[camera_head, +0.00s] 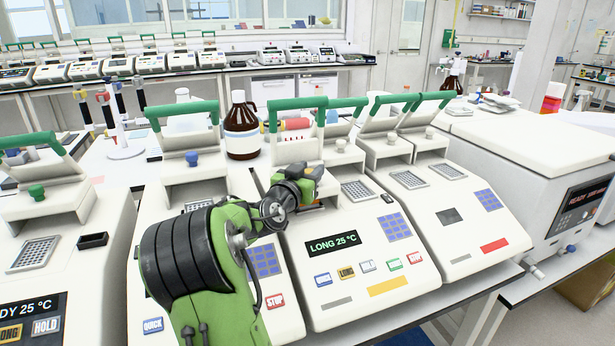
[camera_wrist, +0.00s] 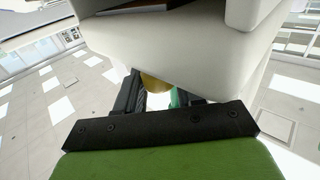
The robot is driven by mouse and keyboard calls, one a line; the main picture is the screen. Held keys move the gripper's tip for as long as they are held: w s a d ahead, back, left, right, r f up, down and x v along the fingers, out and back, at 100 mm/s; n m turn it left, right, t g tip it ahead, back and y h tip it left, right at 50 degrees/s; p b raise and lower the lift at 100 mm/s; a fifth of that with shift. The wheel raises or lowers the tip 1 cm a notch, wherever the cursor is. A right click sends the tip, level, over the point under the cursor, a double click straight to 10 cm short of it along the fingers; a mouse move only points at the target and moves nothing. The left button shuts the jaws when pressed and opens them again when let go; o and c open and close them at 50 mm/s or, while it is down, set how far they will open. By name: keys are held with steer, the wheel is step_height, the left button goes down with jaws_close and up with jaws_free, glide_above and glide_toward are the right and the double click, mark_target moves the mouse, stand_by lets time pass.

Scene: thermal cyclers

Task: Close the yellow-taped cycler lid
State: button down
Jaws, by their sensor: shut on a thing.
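The cycler (camera_head: 345,232) with a yellow tape strip (camera_head: 387,287) on its front stands at the middle, its display reading LONG 25 °C. Its lid (camera_head: 300,143) is raised, with a green handle (camera_head: 297,102) on top. My gripper (camera_head: 312,178) is at the front of this lid, low beside the block area, which my arm partly hides. In the wrist view, my gripper's two dark fingers (camera_wrist: 160,96) are shut with a rounded yellow knob (camera_wrist: 155,84) between them, under a white body (camera_wrist: 170,45). Part of something green shows beside the right finger.
Open-lidded cyclers stand on both sides: one with a red strip (camera_head: 494,245) at right and one with a green knob (camera_head: 37,192) at far left. A brown bottle (camera_head: 241,130) stands behind. A big white instrument (camera_head: 540,150) is at far right.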

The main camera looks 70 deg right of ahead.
steer(key=shift+s+f, duration=0.1)
steer(key=shift+s, duration=0.05)
steer(key=c, duration=1.1)
jaws_free()
steer(key=o, duration=0.3)
steer(key=shift+s+a, duration=0.1)
steer(key=shift+a, duration=0.1)
steer(key=a+b, duration=0.1)
steer(key=a, duration=1.4)
steer(key=shift+a, duration=0.3)
